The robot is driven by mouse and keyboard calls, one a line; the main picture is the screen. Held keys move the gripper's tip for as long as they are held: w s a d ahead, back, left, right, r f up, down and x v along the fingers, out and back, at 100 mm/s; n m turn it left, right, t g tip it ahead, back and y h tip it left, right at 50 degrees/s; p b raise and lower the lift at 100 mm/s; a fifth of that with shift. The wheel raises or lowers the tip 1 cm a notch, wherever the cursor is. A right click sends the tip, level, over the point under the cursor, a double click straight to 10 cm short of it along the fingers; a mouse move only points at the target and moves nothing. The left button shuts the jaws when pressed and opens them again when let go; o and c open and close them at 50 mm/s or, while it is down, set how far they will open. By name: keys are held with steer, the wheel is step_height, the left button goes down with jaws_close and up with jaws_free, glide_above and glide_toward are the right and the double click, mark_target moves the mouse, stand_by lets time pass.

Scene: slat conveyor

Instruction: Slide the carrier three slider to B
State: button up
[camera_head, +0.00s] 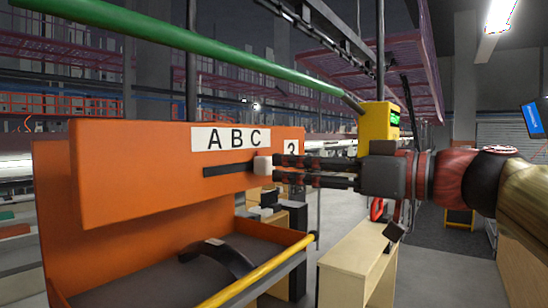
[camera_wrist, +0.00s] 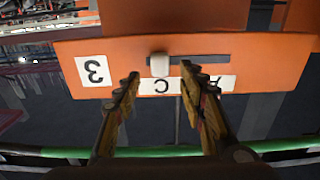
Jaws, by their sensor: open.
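The orange carrier (camera_head: 130,170) has a white plate marked 3 (camera_head: 291,147) and a white strip lettered A B C (camera_head: 230,138). Below the letters is a dark slot (camera_head: 228,170). The slider's white knob (camera_head: 262,165) sits near the slot's right end, at letter C. My gripper (camera_head: 277,169) is open and faces the panel, its fingertips close to the knob. In the wrist view, which is upside down, the knob (camera_wrist: 159,65) shows between the spread fingertips of my gripper (camera_wrist: 160,70). I cannot tell whether a finger touches it.
A green rail (camera_head: 190,45) runs above the carrier.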

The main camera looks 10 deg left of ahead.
mark_target(264, 166)
steer(key=p+x, duration=0.1)
steer(key=x, duration=0.4)
steer(key=shift+a+p, duration=0.15)
steer(key=shift+p, duration=0.2)
steer(key=shift+c, duration=1.4)
steer(key=c, duration=0.8)
